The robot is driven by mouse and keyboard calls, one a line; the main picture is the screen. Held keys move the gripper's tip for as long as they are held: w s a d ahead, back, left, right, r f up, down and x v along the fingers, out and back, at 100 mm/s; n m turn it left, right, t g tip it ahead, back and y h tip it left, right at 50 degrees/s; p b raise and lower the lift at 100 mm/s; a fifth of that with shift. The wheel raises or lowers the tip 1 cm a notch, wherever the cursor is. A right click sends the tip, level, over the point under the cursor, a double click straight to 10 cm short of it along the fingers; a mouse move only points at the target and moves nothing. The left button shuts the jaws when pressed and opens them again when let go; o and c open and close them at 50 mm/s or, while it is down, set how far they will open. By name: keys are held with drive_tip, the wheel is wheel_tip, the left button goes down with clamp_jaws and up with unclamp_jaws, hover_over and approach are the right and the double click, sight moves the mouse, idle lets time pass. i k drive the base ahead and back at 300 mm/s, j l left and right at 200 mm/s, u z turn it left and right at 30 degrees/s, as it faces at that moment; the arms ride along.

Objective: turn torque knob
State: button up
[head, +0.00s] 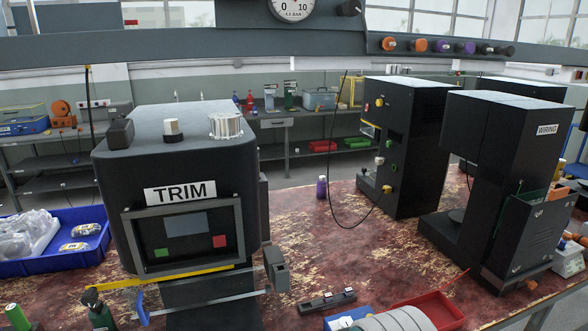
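No knob in the head view carries a readable torque label, so I cannot tell which one is the torque knob. A silver ribbed knob (226,125) stands on top of the black machine marked TRIM (179,193), at its right rear. A smaller white-topped knob (173,130) is on the same top, left of it. Orange, purple and black knobs (441,45) line that beam further right. My gripper is not in view.
A black machine marked WIRING (497,172) and another black machine (403,150) stand on the right of the worn red table (335,240). A blue tray (65,258) holds bags at left. A red tray (437,310) lies in front. The table's middle is mostly clear.

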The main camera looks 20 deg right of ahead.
sight(567, 236)
drive_tip(key=z, duration=2.15)
drive_tip(key=i+u, duration=0.1)
drive_tip(key=u, duration=0.45)
drive_tip(key=i+l+u, duration=0.4)
drive_tip(key=l, duration=0.15)
drive_tip(key=i+l+u, duration=0.2)
drive_tip(key=l+u, duration=0.2)
drive_tip(key=l, duration=0.25)
drive_tip(key=i+l, duration=0.1)
drive_tip(key=l, duration=0.3)
drive_tip(key=i+l+u, duration=0.1)
drive_tip(key=l, duration=0.25)
drive_tip(key=i+l, duration=0.15)
drive_tip(key=l, duration=0.25)
drive_tip(key=i+l+u, duration=0.1)
drive_tip(key=l, duration=0.3)
drive_tip(key=i+l, duration=0.1)
drive_tip(key=l, duration=0.25)
drive_tip(key=i+l, duration=0.1)
drive_tip(key=l, duration=0.25)
drive_tip(key=i+l, duration=0.1)
drive_tip(key=l, duration=0.25)
drive_tip(key=i+l, duration=0.1)
drive_tip(key=l, duration=0.25)
drive_tip(key=i+l, duration=0.1)
drive_tip(key=l, duration=0.3)
drive_tip(key=j+u, duration=0.05)
